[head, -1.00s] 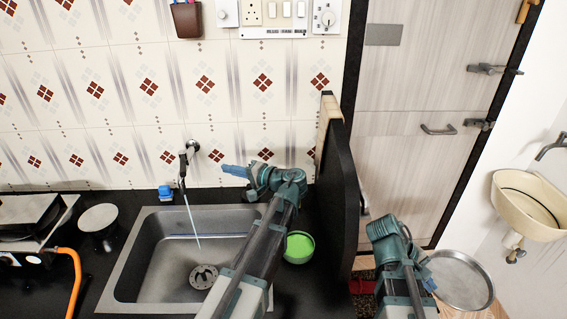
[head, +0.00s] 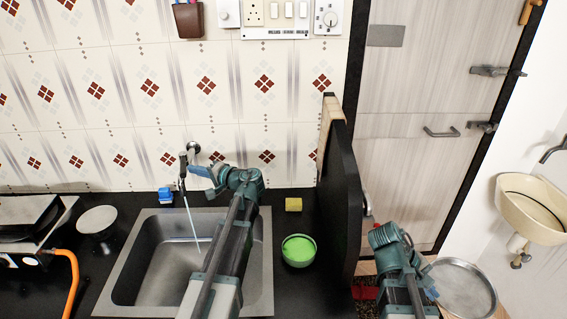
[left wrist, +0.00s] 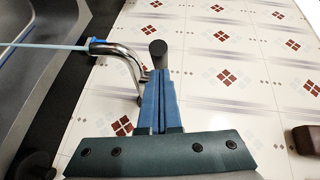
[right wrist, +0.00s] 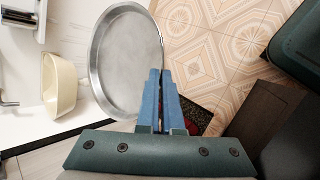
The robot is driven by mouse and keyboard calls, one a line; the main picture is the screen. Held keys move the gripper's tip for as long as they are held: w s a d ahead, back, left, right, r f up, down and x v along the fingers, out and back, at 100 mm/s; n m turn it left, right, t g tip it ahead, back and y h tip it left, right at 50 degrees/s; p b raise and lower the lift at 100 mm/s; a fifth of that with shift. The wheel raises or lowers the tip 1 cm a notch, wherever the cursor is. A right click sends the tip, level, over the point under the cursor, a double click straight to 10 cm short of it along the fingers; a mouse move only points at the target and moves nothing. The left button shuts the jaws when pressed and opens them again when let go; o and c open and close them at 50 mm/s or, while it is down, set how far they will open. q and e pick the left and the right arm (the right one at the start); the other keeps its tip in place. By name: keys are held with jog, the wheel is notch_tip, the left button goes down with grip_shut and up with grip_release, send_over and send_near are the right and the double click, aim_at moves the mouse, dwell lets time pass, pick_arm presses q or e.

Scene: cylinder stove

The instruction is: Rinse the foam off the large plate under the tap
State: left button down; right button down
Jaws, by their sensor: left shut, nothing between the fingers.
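The tap (head: 183,172) runs, and a thin stream of water falls into the sink (head: 262,262). My left gripper (head: 193,171) is shut and empty at the tap. In the left wrist view its fingertips (left wrist: 158,84) are close to the tap's dark knob (left wrist: 158,48), beside the chrome spout (left wrist: 124,62); I cannot tell whether they touch. The large plate (head: 462,290), round and grey metal, is at the lower right, away from the sink. My right gripper (right wrist: 160,76) is shut on its rim in the right wrist view (right wrist: 125,60). I make out no clear foam on it.
A green bowl (head: 298,250) and a yellow sponge (head: 293,204) sit right of the sink. A tall dark panel (head: 346,200) stands between the counter and the plate. A blue-capped item (head: 166,194) is behind the sink; a stove with an orange hose (head: 73,280) is left.

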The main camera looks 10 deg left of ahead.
aim_at(184, 172)
pick_arm(q)
jog(key=s+a, duration=0.2)
jog(key=shift+s+a, duration=0.15)
jog(key=shift+a, duration=0.2)
jog(key=shift+d, duration=0.1)
dwell(0.3)
